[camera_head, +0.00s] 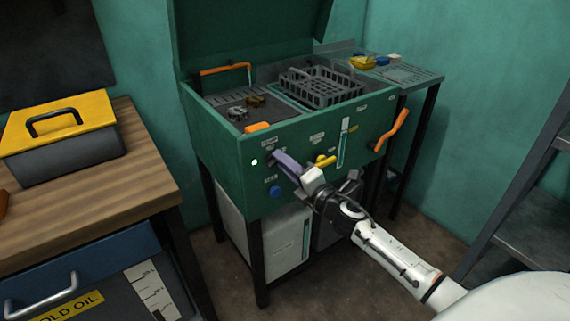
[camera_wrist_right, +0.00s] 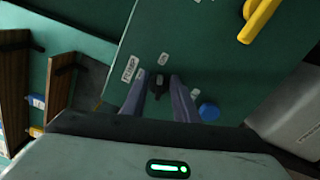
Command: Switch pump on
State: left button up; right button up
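The green washer cabinet (camera_head: 300,148) stands in the middle of the head view, its lid raised. A small black switch (camera_wrist_right: 159,84) sits on its front panel beside small white labels, one of them (camera_wrist_right: 130,68) too small to read surely. My right gripper (camera_wrist_right: 158,88) is open, its two purple-grey fingers on either side of the switch with gaps showing; contact cannot be told. In the head view the fingers of my right gripper (camera_head: 284,160) reach the panel and mostly hide the switch. A small pale lamp (camera_head: 254,161) glows to its left. My left gripper is out of view.
A blue knob (camera_head: 275,191), a yellow handle (camera_head: 325,161) and an orange lever (camera_head: 392,130) are on the same panel. A grey basket (camera_head: 320,86) sits in the washer. A workbench with a yellow-lidded toolbox (camera_head: 62,140) stands at left.

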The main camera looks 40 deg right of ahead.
jog(key=s, duration=1)
jog(key=shift+s, duration=0.15)
